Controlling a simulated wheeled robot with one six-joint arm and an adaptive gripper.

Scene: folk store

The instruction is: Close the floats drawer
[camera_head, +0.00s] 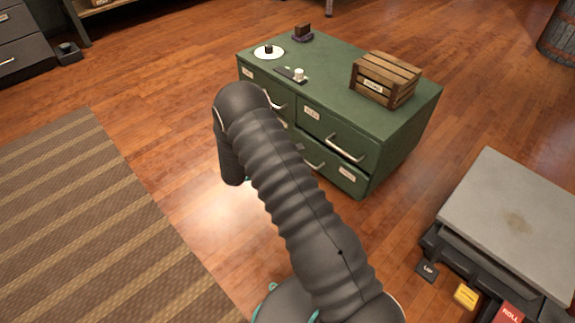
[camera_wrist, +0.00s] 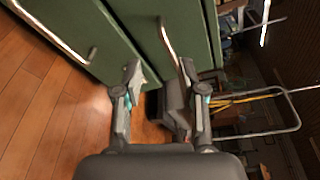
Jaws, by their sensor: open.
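A green cabinet (camera_head: 405,125) with several labelled drawers stands ahead; the labels are too small to read surely. The upper right drawer (camera_head: 325,125) appears to stand slightly out, with a dark gap under its front. Its bar handle (camera_head: 347,149) faces me. The left drawers are partly hidden behind my arm. In the wrist view, which is turned sideways, green drawer fronts (camera_wrist: 120,32) and two bar handles show beyond the fingers. My gripper (camera_wrist: 159,68) is open and empty, close in front of the cabinet. In the head view my arm hides the fingertips.
On the cabinet top are a wooden crate (camera_head: 385,79), a white plate (camera_head: 269,52) and small items. A grey-topped stand (camera_head: 515,215) with coloured buttons is at the right. A striped rug (camera_head: 90,220) lies left. Wooden floor is clear between rug and cabinet.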

